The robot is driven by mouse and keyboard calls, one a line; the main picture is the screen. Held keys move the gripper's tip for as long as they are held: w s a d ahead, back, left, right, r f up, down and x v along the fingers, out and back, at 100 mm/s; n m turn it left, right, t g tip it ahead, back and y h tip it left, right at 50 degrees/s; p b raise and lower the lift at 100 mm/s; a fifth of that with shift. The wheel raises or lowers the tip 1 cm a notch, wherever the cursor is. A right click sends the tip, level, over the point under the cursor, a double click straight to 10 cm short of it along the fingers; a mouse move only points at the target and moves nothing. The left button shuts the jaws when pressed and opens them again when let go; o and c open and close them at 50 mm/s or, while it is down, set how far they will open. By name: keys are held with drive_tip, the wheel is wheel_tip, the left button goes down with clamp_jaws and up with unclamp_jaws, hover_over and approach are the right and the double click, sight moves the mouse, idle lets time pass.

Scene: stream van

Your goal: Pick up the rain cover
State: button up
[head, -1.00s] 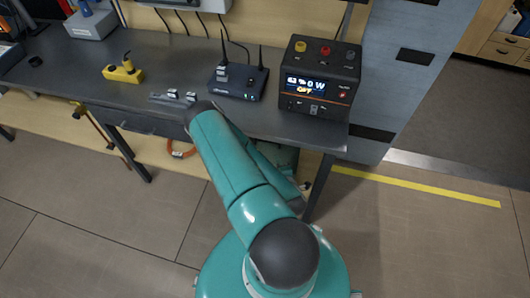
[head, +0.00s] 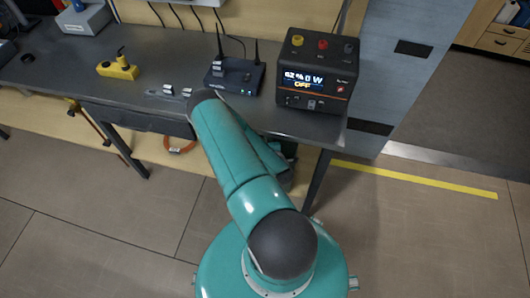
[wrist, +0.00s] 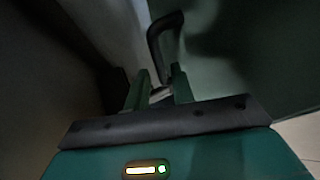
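I cannot make out the rain cover for certain in either view. In the wrist view my gripper (wrist: 160,72) has its two green fingers apart, with a gap between them. A dark curved piece, like a handle or hook (wrist: 157,38), rises just beyond the fingertips, its lower end in line with the gap. I cannot tell whether it touches a finger or what it belongs to. A dark grey-green surface (wrist: 245,50) fills the right side there. In the head view my arm reaches down under the workbench (head: 60,78), and my gripper is hidden.
On the bench stand a black power unit (head: 318,75), a router with antennas (head: 234,77) and a yellow block (head: 118,68). An orange cable coil (head: 180,146) hangs below. A bench leg (head: 318,185) is right of my arm.

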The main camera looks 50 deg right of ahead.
drive_tip(key=shift+x, duration=1.2)
clamp_jaws()
idle(0.5)
